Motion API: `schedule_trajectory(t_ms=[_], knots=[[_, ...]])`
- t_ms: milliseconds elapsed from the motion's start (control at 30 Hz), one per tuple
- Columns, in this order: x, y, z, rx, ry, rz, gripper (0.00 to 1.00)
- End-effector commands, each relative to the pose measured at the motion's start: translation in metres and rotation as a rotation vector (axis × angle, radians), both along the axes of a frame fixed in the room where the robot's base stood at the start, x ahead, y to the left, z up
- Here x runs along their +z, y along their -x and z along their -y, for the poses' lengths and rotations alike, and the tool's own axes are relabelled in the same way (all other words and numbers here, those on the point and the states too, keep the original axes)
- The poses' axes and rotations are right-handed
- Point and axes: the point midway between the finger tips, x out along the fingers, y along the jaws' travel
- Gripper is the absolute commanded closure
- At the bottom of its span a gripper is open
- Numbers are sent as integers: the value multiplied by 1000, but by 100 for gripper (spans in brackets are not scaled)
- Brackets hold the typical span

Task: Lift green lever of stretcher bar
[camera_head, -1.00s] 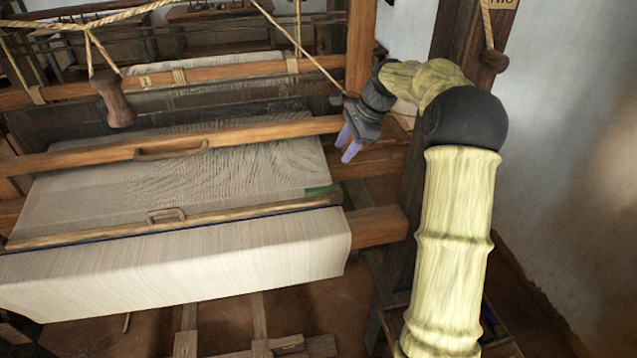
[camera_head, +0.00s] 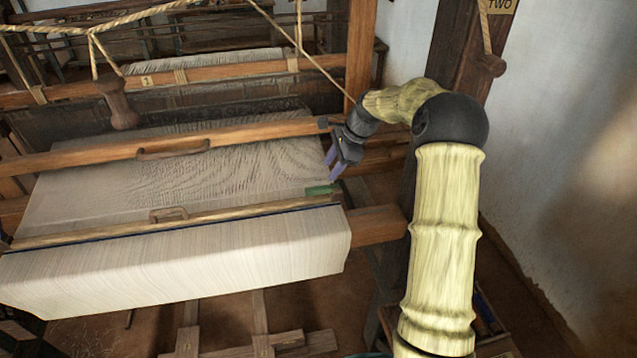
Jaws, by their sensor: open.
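The green lever (camera_head: 319,190) lies at the right end of the stretcher bar (camera_head: 230,213), flat near the right edge of the cloth. The stretcher bar runs across the woven cloth (camera_head: 190,262) and has a small wooden handle (camera_head: 167,214) at its middle. My gripper (camera_head: 333,168) is open, with its purple fingertips pointing down just above and slightly right of the green lever. No contact with the lever is clear; the gap between them is small.
The wooden beater beam (camera_head: 240,136), with its own handle, crosses the loom behind the stretcher bar, close to my gripper. An upright post (camera_head: 360,50) stands behind. Ropes and a wooden peg (camera_head: 118,102) hang at left. The white wall is at right.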

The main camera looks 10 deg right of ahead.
Motion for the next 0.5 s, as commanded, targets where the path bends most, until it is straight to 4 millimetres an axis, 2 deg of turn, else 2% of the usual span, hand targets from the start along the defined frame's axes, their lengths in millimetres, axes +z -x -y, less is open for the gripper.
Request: schedule_trajectory(t_ms=[500], knots=[[-76, -15, -34, 1, -1, -2, 60]])
